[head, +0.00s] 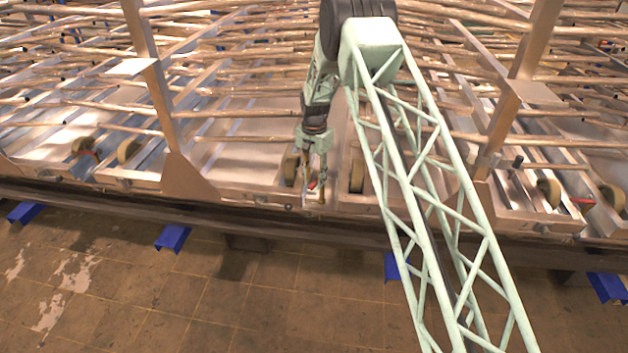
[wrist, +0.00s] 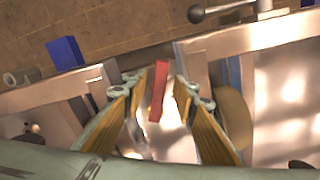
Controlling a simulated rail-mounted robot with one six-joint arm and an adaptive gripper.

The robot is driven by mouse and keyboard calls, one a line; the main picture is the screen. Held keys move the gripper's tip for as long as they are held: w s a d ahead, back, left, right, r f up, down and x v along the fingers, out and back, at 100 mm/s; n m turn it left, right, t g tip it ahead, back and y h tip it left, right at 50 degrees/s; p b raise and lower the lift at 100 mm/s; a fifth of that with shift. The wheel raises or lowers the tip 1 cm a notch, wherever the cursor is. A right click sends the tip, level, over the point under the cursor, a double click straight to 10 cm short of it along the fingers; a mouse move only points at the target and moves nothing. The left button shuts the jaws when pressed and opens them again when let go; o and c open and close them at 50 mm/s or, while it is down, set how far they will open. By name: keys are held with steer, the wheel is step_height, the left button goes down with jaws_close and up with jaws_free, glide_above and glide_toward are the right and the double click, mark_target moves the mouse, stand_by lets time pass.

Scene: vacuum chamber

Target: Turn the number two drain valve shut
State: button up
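A red valve handle (wrist: 159,90) shows in the wrist view as a short flat bar, standing nearly upright in the picture. My gripper (wrist: 166,98) is open, with one yellow-padded finger on each side of the handle. The gaps are narrow, and I cannot tell whether either finger touches it. In the head view my gripper (head: 314,178) points down at the chamber's front edge, and only a small bit of the red handle (head: 312,185) shows beside it. The valve body is hidden, and no number is readable.
Other red handles sit at the right (head: 583,201) and far left (head: 88,154). Tan wheels flank my gripper, one at its left (head: 290,169) and one at its right (head: 356,174). Metal posts and pipes crowd the space behind. The tiled floor (head: 200,300) in front is clear.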

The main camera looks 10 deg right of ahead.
mark_target(314, 183)
steer(key=shift+r, duration=0.15)
step_height(314, 183, up, 12)
stand_by(1.0)
steer(key=shift+c, duration=0.4)
